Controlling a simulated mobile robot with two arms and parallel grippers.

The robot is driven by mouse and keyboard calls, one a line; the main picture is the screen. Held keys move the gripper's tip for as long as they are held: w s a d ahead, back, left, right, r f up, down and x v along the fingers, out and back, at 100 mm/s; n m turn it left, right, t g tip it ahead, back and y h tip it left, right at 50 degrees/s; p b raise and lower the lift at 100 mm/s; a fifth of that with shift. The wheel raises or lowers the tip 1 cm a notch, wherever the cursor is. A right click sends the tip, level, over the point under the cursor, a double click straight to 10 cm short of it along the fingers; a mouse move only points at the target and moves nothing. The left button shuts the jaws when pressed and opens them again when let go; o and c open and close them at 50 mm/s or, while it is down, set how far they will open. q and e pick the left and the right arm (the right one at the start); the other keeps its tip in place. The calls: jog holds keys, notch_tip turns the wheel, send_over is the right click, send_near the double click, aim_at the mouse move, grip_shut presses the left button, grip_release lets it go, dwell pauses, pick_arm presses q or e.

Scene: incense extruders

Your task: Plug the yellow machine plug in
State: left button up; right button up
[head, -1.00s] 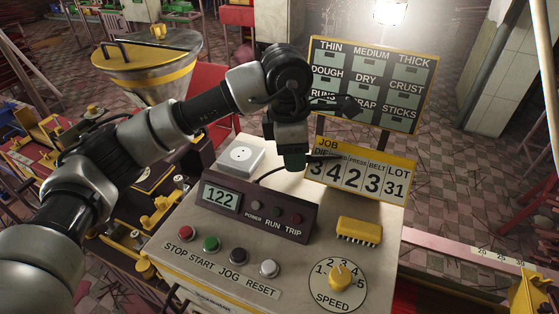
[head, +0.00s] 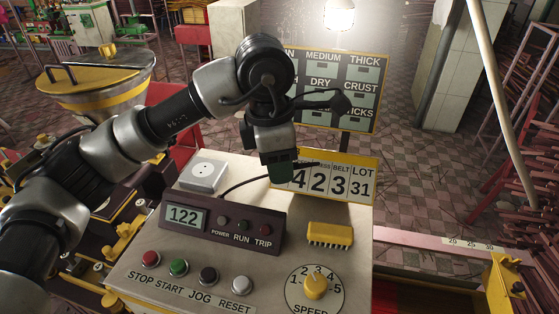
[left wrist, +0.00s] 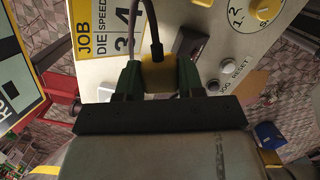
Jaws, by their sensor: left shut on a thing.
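My left gripper (head: 279,168) is above the back of the control panel, in front of the job board. The left wrist view shows its green fingers (left wrist: 158,80) shut on the yellow plug (left wrist: 158,72), with a black cable running up from it. In the head view the gripper hides the plug, and a black cable (head: 245,180) runs from there down behind the display box. The white socket (head: 203,172) sits on a pale block at the panel's back left, left of the gripper, with nothing in it. My right gripper is not in view.
The display box (head: 222,222) reading 122 stands in front of the socket. The job board (head: 345,180) is close behind the gripper. A yellow brush (head: 330,235), several buttons and the speed knob (head: 316,287) occupy the panel's front.

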pick_arm(q)
jog(key=w+a+m+p, duration=0.2)
jog(key=w+a, duration=0.4)
jog(key=a, duration=0.2)
jog(key=m+p, duration=0.2)
send_over(204, 170)
jog(key=shift+a+f, duration=0.15)
jog(key=shift+f, duration=0.65)
jog(key=shift+f, duration=0.15)
jog(key=shift+f+b, duration=1.65)
jog(key=shift+f, duration=1.1)
jog(key=shift+b, duration=0.4)
jog(key=shift+f+b, duration=0.5)
jog(key=shift+f, duration=0.1)
